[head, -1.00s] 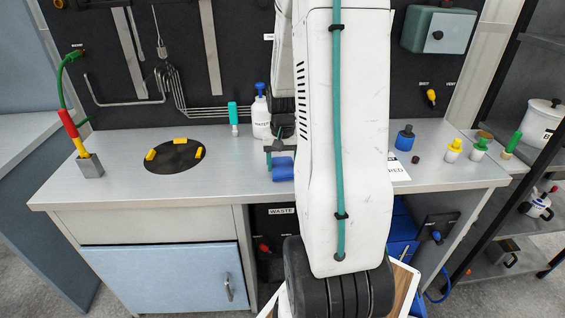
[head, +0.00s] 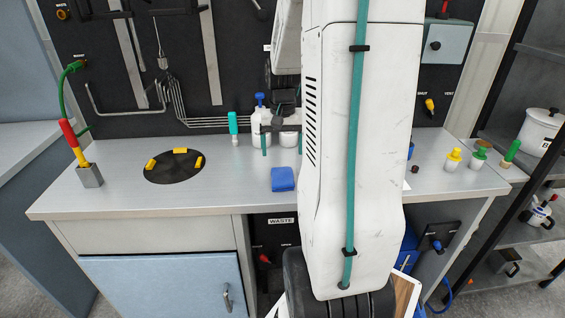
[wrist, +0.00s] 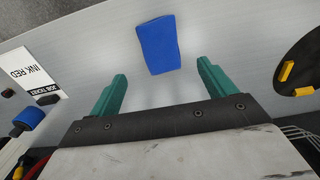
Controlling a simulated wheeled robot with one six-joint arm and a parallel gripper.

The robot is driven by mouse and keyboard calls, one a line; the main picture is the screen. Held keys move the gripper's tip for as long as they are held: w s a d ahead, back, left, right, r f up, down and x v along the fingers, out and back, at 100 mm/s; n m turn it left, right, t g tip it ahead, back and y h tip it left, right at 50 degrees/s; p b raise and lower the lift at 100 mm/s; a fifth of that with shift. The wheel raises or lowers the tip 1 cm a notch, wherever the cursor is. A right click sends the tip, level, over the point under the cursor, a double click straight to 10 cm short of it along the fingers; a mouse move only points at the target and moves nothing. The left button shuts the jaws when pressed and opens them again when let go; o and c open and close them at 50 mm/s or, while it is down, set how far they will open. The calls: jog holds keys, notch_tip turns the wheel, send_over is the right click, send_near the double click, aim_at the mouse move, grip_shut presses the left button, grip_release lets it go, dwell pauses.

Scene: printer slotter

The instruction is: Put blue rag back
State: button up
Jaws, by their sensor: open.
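The blue rag (head: 282,179) lies on the grey bench top, right of the round dark disc with yellow blocks. In the wrist view the rag (wrist: 160,44) sits just beyond the fingertips, roughly centred between them, with bare bench around it. My gripper (head: 282,150) is behind the rag, on its wall side, with its teal fingers spread apart. In the wrist view my gripper (wrist: 161,72) is open with nothing between the fingers. My arm hides part of the bench to the right of the rag.
The dark disc (head: 174,173) is on the left of the bench. A white bottle with a blue top (head: 260,118) and a teal-handled tool (head: 233,124) stand near the back wall. Yellow-topped (head: 453,158) and green-topped containers stand at the right. The bench front beside the rag is clear.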

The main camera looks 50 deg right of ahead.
jog(key=s+a+r+n, duration=0.1)
jog(key=a+r+n, duration=0.1)
jog(key=a+r, duration=0.45)
jog(key=a+r+n, duration=0.2)
jog(key=a+r, duration=0.1)
jog(key=a, duration=0.6)
jog(key=s+a+r+n+t, duration=0.1)
jog(key=s+a+n, duration=0.5)
jog(key=s+a, duration=0.5)
jog(key=a, duration=0.3)
jog(key=shift+s+a+r, duration=0.15)
jog(key=shift+s+a, duration=0.1)
jog(key=shift+a, duration=0.15)
